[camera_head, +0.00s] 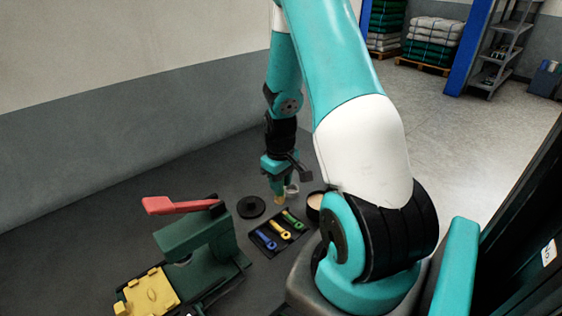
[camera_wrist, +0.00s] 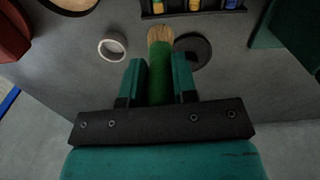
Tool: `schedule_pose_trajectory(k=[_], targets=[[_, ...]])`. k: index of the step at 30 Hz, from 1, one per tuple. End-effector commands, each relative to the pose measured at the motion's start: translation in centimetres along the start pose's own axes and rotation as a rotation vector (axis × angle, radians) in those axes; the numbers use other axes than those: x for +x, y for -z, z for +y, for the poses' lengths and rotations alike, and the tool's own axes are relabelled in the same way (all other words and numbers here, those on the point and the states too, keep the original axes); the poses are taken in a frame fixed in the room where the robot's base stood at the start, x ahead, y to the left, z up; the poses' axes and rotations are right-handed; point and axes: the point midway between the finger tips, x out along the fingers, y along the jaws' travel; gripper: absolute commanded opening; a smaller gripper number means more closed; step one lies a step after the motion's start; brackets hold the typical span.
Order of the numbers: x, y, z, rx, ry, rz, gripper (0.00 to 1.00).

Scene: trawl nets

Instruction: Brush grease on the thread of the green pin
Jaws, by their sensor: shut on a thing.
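My gripper (camera_head: 279,180) is shut on a brush (camera_wrist: 160,85) with a green handle and pale bristles, which point away from the jaws. In the head view, the bristles (camera_head: 279,198) hang down behind the tray. The green pin (camera_head: 293,219) lies in a dark tray (camera_head: 262,252), at the end nearest the tin, beside the yellow pin (camera_head: 279,230) and the blue pin (camera_head: 265,240). The brush is apart from the green pin. A round tin (camera_head: 314,207) with pale contents, likely the grease, is partly hidden by my arm. Its rim also shows in the wrist view (camera_wrist: 68,10).
A black disc (camera_head: 251,207) lies left of the tray. A white ring (camera_wrist: 112,46) lies beside the brush in the wrist view. A green press (camera_head: 205,245) with a red handle (camera_head: 180,205) and yellow plate (camera_head: 150,293) stands at the front left. The bench behind the disc is clear.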

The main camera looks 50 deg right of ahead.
Motion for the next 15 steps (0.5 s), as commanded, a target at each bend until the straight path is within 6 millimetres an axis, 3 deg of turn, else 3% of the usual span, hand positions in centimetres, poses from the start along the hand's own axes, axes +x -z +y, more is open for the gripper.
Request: schedule_pose_trajectory(k=[3,15], targets=[[-1.6,0.1,-0.2,-0.003,0.000,0.000,0.03],[-4.6,0.2,-0.7,-0.012,0.000,0.000,0.03]])
